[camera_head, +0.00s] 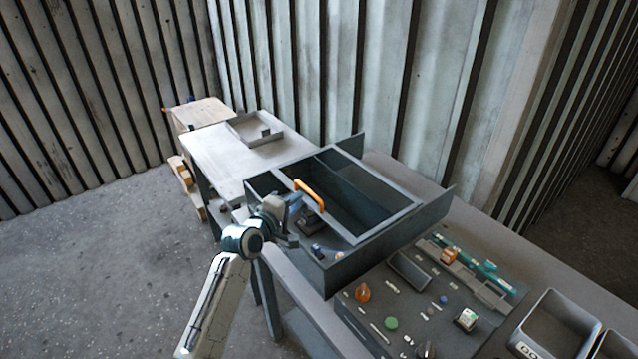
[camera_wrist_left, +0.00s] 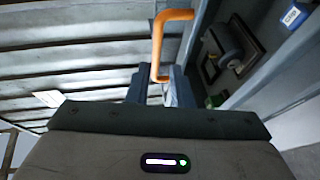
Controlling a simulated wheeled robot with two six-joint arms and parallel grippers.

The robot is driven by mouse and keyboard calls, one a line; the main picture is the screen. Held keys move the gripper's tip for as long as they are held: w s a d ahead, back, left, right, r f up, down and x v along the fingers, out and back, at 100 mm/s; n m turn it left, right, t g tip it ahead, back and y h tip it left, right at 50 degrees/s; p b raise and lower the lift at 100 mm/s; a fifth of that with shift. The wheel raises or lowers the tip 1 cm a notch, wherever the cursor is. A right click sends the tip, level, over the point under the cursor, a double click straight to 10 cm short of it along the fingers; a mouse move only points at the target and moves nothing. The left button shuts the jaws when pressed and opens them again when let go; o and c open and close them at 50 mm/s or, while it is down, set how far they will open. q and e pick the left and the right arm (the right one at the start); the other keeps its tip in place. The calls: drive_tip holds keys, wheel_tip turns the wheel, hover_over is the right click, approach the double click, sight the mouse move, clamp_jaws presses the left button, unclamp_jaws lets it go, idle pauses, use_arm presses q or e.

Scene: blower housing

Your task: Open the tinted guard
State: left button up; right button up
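The blower housing (camera_head: 345,267) is a dark grey open-topped box on the workbench. A dark panel in its top frame, seemingly the tinted guard (camera_head: 352,192), looks flat in the frame. An orange bar handle (camera_head: 309,194) stands at the panel's left side. It also shows in the left wrist view (camera_wrist_left: 158,45), just ahead of my fingers. My left gripper (camera_head: 296,212) is at the housing's left side, close to the handle. In the left wrist view its fingers (camera_wrist_left: 160,88) stand apart, with the handle's near end between or just beyond them. I cannot tell whether they touch it. My right gripper is not seen.
Dark fittings (camera_head: 312,222) sit in the housing beside my left gripper. A parts mat (camera_head: 352,318) with several small parts lies to the right, with grey bins (camera_head: 556,330) beyond. A shallow tray (camera_head: 254,131) is on the far bench.

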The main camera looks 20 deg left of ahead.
sight(308, 192)
use_arm(q)
drive_tip(key=x, duration=0.1)
drive_tip(key=p+x, duration=0.1)
drive_tip(key=x, duration=0.1)
drive_tip(key=r+x, duration=0.1)
drive_tip(key=shift+w+d, duration=0.1)
drive_tip(key=shift+w, duration=0.15)
drive_tip(key=x, duration=0.2)
drive_tip(key=p+x, duration=0.1)
drive_tip(key=x, duration=0.1)
drive_tip(key=shift+f, duration=0.3)
drive_tip(key=shift+w, duration=0.25)
drive_tip(key=shift+d, duration=0.1)
clamp_jaws()
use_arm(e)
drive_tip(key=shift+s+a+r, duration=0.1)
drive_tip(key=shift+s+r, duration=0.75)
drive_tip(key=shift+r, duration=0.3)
